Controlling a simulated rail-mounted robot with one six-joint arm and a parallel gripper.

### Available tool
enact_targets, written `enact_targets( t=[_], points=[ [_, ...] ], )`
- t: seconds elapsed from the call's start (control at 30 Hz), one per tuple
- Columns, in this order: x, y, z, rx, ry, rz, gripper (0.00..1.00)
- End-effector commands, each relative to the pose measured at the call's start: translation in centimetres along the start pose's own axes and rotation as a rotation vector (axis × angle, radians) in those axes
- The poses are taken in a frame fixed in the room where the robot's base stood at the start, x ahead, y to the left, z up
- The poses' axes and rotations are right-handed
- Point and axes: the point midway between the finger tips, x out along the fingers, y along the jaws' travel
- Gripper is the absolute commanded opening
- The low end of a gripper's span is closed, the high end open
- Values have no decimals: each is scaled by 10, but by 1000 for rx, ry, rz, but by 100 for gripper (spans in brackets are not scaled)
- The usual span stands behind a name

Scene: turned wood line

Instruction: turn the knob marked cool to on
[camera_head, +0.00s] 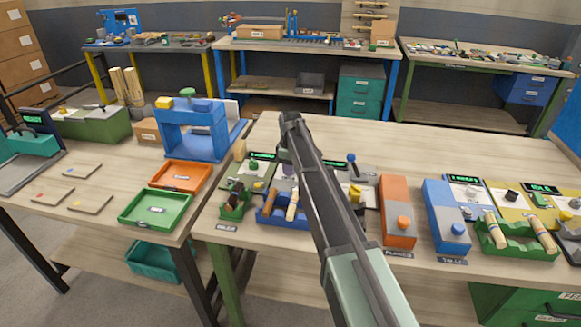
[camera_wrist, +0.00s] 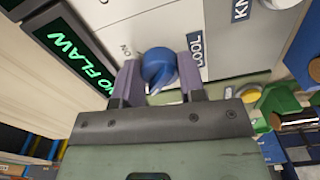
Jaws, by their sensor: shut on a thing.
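In the wrist view a round blue knob (camera_wrist: 158,66) stands on a pale grey panel (camera_wrist: 90,12), beside a label reading COOL (camera_wrist: 196,50). A short white mark shows at its lower edge. A small printed mark sits on the panel to its left, partly legible. My gripper (camera_wrist: 160,80) has one purple-grey finger on each side of the knob and is shut on it. In the head view my dark arm reaches across the middle of the workbench and I cannot make out this knob there.
In the wrist view a green-lit display (camera_wrist: 75,52) reads NO FLAW, and a white knob (camera_wrist: 280,4) is at upper right. In the head view an orange box (camera_head: 398,205) and a blue box (camera_head: 440,205) stand right of my arm.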

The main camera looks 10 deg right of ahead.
Motion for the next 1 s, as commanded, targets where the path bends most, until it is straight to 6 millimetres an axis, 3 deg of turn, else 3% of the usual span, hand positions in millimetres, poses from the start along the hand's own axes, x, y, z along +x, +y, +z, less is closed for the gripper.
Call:
enact_targets(
  t=[0.37,1.0],
  points=[
    [0,0,0,209,0,0,14],
    [0,-1,0,811,0,0,14]
  ],
)
